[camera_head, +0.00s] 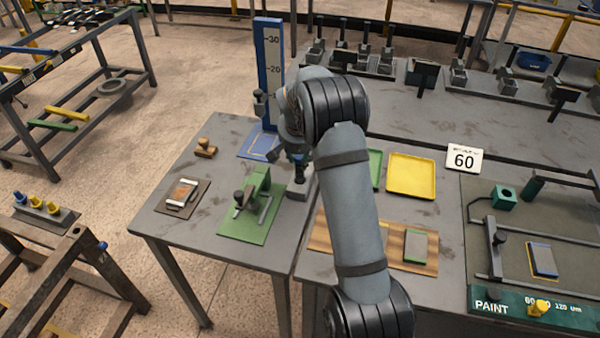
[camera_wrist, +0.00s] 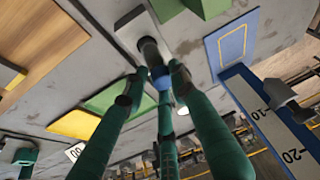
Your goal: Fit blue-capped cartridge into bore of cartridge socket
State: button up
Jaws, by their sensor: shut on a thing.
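My gripper (camera_wrist: 156,76) has green fingers closed around the blue cap (camera_wrist: 161,83) of the cartridge in the wrist view. The cartridge's dark grey body (camera_wrist: 152,53) points away from the fingers towards a light grey block, the cartridge socket (camera_wrist: 127,34). In the head view my gripper (camera_head: 298,157) is above the same socket block (camera_head: 297,193), at the right edge of the left table. A dark cylinder stands between them, roughly upright. The bore is hidden, and I cannot tell whether the cartridge end is inside it or just above it.
A green fixture plate (camera_head: 243,226) with a clamp lies left of the socket. A blue height ruler (camera_head: 269,65) stands behind on a blue plate. A yellow tray (camera_head: 411,177) and wooden board (camera_head: 322,236) lie to the right.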

grip_shut()
jog(key=shift+r, duration=0.1)
dwell(0.3)
